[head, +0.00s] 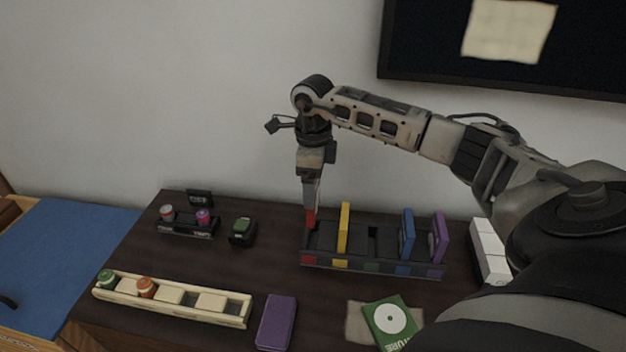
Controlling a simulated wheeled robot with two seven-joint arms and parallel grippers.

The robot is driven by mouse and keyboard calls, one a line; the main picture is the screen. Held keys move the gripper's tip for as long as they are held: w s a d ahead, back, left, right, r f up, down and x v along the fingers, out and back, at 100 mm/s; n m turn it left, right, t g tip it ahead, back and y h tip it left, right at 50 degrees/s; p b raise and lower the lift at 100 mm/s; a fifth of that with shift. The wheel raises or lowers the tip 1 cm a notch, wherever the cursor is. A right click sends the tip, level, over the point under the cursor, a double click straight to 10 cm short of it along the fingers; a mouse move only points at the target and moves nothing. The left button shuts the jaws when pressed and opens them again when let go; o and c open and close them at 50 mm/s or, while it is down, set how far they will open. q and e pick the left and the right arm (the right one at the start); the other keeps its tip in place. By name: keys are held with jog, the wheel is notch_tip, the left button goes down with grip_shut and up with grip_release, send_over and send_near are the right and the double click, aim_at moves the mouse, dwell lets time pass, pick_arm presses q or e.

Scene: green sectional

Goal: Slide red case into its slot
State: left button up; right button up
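The black rack (372,265) stands on the dark table, with red, yellow, green, blue and purple labels along its front. My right gripper (311,205) points straight down over the rack's left end. It appears shut on the red case (310,218), of which only a small upper part shows. The red case is at the leftmost slot, behind the red label; its lower part is hidden, so how deep it sits cannot be told. A yellow case (343,230), a blue case (406,234) and a purple case (439,238) stand upright in the rack. My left gripper is not in view.
A green case (390,325) with a white disc lies in front of the rack. A purple box (276,323) lies left of it. A cream tray (180,306), a small black rack (188,229) and a white box (490,248) stand around. The wall is close behind.

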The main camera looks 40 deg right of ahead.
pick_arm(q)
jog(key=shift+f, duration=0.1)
pick_arm(e)
jog(key=shift+f+b, duration=0.7)
jog(key=shift+f, duration=0.15)
notch_tip(320, 180, down, 3)
jog(key=shift+f+b, duration=0.1)
jog(key=shift+b, duration=1.05)
jog(key=shift+f+b, duration=0.3)
jog(key=shift+f, duration=0.1)
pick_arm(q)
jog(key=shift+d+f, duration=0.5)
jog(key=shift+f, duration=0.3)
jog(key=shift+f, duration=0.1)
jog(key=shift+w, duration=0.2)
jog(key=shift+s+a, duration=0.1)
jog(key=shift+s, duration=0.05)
